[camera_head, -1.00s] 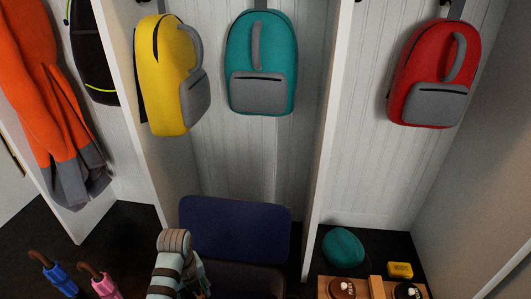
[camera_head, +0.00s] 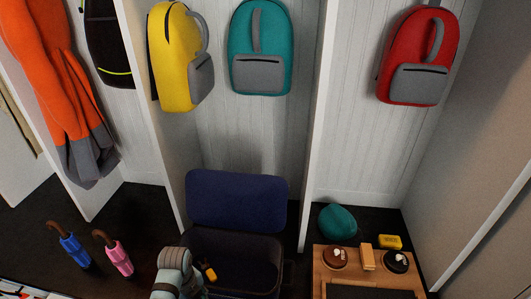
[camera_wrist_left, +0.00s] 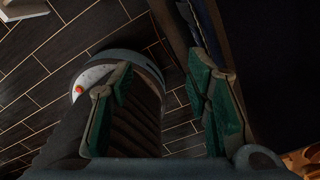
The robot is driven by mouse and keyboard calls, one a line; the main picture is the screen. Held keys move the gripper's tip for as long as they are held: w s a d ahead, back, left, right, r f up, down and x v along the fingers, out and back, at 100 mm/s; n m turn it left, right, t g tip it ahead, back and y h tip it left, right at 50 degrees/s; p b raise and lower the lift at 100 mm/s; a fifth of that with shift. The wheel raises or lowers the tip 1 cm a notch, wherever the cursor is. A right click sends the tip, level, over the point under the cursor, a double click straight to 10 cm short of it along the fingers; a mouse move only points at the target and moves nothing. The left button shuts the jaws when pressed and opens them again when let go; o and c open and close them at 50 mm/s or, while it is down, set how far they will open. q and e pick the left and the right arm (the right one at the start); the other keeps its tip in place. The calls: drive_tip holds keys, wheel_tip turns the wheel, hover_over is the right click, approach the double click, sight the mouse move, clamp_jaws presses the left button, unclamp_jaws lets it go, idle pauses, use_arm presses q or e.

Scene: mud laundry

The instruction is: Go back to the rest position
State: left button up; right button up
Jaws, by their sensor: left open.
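In the left wrist view my left gripper (camera_wrist_left: 160,105) has its two green-padded fingers spread wide apart. Nothing shows between them except the dark tiled floor and parts of my own body. In the head view my left arm comes up at the bottom, at the front left of an open dark bin (camera_head: 236,250) with its blue lid (camera_head: 237,201) raised. My right gripper is in neither view.
A blue umbrella (camera_head: 71,250) and a pink umbrella (camera_head: 118,258) stand left of my arm. Right of the bin are a wooden tray (camera_head: 322,270) with shoe-care items, a teal pouch (camera_head: 337,222) and a yellow block (camera_head: 390,242). Backpacks hang above in the cubbies.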

use_arm(q)
drive_tip(key=s+a+f+n+b, duration=0.2)
drive_tip(key=s+a+f+n, duration=0.1)
drive_tip(key=s+f+n, duration=1.25)
drive_tip(key=s+a+f+n, duration=0.1)
drive_tip(key=s+f+n, duration=0.2)
drive_tip(key=s, duration=0.4)
drive_tip(key=s+a+f+n, duration=0.1)
drive_tip(key=s+f+n, duration=0.2)
drive_tip(key=s, duration=0.4)
drive_tip(key=s+a+f+n+t+b, duration=0.1)
drive_tip(key=s+f+n, duration=0.2)
drive_tip(key=s, duration=0.4)
drive_tip(key=shift+a+f+y, duration=0.2)
drive_tip(key=shift+f+y, duration=0.1)
drive_tip(key=shift+f, duration=0.6)
